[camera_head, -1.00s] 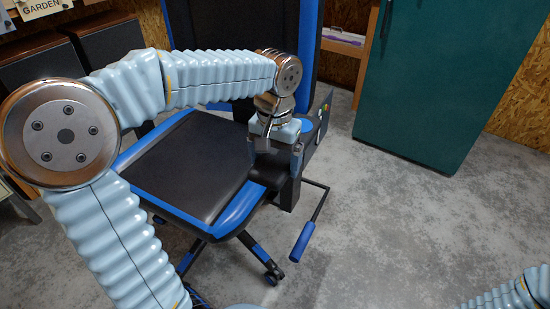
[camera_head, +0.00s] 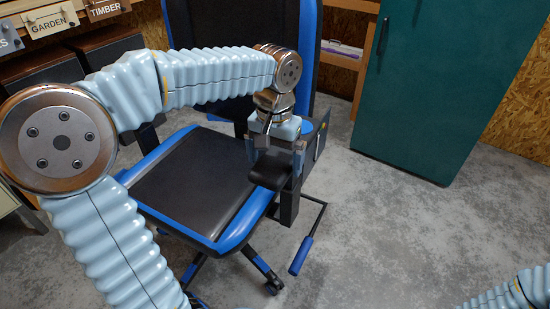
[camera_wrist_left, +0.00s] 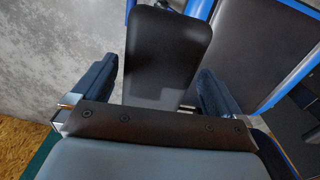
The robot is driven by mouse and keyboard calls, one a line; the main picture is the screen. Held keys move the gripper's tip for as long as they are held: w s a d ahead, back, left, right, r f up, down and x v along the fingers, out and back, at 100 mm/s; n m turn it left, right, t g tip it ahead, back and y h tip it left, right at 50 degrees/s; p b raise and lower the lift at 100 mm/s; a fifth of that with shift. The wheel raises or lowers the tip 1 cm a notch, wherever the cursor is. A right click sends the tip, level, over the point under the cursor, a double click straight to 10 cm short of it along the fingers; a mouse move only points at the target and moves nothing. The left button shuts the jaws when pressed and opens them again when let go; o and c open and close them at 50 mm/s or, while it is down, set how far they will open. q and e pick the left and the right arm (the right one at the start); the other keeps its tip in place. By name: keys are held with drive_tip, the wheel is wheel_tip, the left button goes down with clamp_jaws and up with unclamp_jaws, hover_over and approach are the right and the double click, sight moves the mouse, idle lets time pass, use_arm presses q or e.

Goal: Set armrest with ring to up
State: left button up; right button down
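The black armrest pad (camera_head: 268,174) stands on its post (camera_head: 289,206) at the right side of the black and blue chair. My left gripper (camera_head: 274,158) comes down on the pad from above. In the left wrist view the pad (camera_wrist_left: 165,55) fills the gap between the fingers of the left gripper (camera_wrist_left: 155,85). I cannot make out a ring. Part of my right arm shows at the lower right, but its gripper does not.
The chair seat (camera_head: 190,185) is left of the armrest. A blue-handled lever (camera_head: 300,256) juts out below it. A green cabinet (camera_head: 430,85) stands at the back right. Grey floor (camera_head: 400,240) is clear at the right. Labelled drawers (camera_head: 48,22) stand at the back left.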

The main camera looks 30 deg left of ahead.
use_arm(q)
wheel_tip(320, 180, up, 14)
drive_tip(key=p, duration=0.2)
drive_tip(key=shift+f, duration=0.2)
idle(0.6)
